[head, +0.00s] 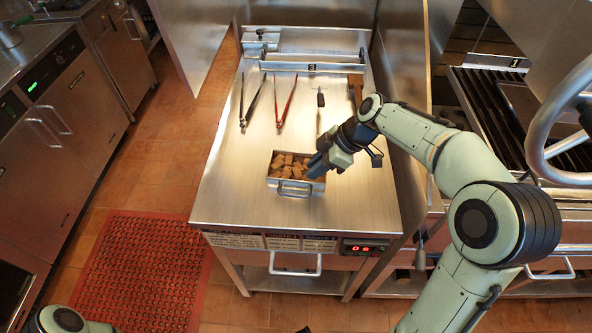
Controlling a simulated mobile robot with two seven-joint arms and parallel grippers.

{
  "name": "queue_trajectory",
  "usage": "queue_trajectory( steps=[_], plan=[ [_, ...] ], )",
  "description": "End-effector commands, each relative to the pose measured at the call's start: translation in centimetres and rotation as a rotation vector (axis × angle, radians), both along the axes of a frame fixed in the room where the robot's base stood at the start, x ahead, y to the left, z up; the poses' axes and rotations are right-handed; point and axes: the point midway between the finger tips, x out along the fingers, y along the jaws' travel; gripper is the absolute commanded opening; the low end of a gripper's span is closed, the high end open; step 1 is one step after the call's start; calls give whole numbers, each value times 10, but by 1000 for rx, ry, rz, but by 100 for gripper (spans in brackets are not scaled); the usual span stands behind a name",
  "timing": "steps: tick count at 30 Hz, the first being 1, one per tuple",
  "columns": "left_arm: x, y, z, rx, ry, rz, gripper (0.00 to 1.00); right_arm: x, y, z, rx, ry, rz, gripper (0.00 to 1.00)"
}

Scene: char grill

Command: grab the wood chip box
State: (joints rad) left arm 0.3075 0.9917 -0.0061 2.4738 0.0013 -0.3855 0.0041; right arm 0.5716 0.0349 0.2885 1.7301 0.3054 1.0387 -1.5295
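The wood chip box (294,188) is a small open metal box filled with brown wood chunks, with a wire handle on its front side. It sits on the steel table (232,190), left of and partly behind my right gripper. My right gripper (318,168) is at the box's right side, its fingers reaching over or against the right rim. I cannot tell whether the fingers touch the box or how far apart they are. Of my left arm only a small part shows at the bottom left corner; its gripper is not in view.
Black tongs (253,102), red tongs (286,103), a thin tool (319,105) and a wooden-handled tool (356,88) lie behind the box. A grill (500,115) stands right beyond a metal panel. The table's left and front surface is clear. A red mat (140,270) lies on the floor.

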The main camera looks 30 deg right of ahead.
Motion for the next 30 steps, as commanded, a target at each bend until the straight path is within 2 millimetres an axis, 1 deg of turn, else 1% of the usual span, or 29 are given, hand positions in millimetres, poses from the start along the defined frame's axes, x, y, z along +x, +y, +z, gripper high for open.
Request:
queue_trajectory(
  steps=[1,3,11,16,19,22,28,29,30],
  plan=[
    [0,0,0,0,0,0,43,2,5,-9,2,3,2,20],
    [0,0,0,0,-1,0,43,6,10,-17,3,2,2,20],
    [2,0,3,0,-2,0,43,12,19,-34,1,1,2,20],
    [6,0,10,0,-8,-1,43,21,32,-54,2,2,2,20],
    [7,0,10,0,-8,-1,43,25,37,-65,2,1,1,20],
    [7,0,11,0,-9,0,43,26,40,-71,0,0,1,20],
    [7,0,10,0,-8,-1,43,26,40,-72,-1,-1,0,20],
    [7,0,10,0,-8,-1,43,26,40,-72,-1,-1,0,17],
    [7,0,10,0,-8,-1,43,27,40,-71,-1,-1,0,4]
  ],
)
